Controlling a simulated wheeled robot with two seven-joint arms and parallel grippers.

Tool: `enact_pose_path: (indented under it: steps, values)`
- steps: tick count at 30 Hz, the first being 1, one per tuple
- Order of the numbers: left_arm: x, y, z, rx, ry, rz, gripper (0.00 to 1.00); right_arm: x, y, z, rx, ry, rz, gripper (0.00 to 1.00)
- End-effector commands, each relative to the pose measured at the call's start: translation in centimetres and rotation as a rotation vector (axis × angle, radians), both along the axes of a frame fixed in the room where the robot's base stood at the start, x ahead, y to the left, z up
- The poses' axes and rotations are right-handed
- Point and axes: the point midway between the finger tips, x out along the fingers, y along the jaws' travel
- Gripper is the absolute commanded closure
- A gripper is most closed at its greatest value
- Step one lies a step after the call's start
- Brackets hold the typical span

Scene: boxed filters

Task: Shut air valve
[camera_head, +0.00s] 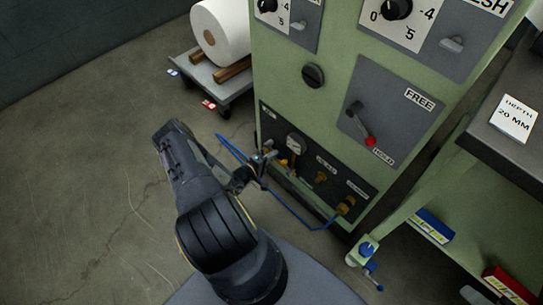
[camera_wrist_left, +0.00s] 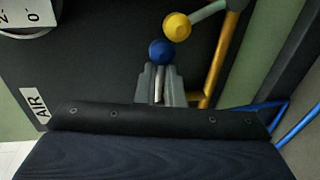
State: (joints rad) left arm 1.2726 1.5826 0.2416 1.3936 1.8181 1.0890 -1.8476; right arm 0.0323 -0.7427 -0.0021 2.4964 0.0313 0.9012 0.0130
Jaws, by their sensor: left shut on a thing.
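My left gripper (camera_head: 262,162) is at the dark lower panel (camera_head: 318,172) of the green cabinet. In the left wrist view its narrow fingers (camera_wrist_left: 158,75) are closed on a thin pale lever just below a blue ball knob (camera_wrist_left: 161,51). I take this to be the air valve handle; an AIR label (camera_wrist_left: 34,104) is on the panel to the left. A yellow ball knob (camera_wrist_left: 177,26) on a pale lever sits just above the blue knob. The valve body is hidden behind the fingers and wrist. My right gripper is in neither view.
A grey plate with a red-knobbed lever (camera_head: 370,141) between FREE and HOLD is above the panel. A blue hose (camera_head: 290,212) loops below it. A cart with a white roll (camera_head: 220,32) stands behind left. A workbench (camera_head: 488,127) is at right. Left floor is clear.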

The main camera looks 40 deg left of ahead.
Motion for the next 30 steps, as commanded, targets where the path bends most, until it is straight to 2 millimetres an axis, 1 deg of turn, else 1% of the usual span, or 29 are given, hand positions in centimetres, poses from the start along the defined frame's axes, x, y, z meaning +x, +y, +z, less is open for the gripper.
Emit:
enact_pose_path:
  steps: [1, 7, 14, 17, 20, 27, 30]
  values:
    - [0.2, -1.2, -0.1, -0.011, 0.002, -0.023, 0.90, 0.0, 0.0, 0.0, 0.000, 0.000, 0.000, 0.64]
    - [0.1, -1.1, -0.1, -0.010, 0.002, -0.020, 0.64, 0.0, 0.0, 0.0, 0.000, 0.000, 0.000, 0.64]
    - [0.1, -0.6, -0.1, -0.005, 0.003, -0.013, 0.64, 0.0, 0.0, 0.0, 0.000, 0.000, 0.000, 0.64]
    - [-0.3, -0.5, 0.0, -0.005, 0.004, -0.012, 0.64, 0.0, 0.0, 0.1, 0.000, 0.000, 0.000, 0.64]
    - [-1.5, -0.4, 0.3, -0.005, 0.005, -0.012, 0.64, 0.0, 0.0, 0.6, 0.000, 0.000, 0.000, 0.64]
    - [-5.5, -0.3, 1.2, -0.006, 0.005, -0.014, 0.64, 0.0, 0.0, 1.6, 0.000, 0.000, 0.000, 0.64]
    - [-6.6, -0.3, 1.3, -0.007, 0.004, -0.016, 0.64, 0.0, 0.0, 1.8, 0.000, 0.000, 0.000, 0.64]
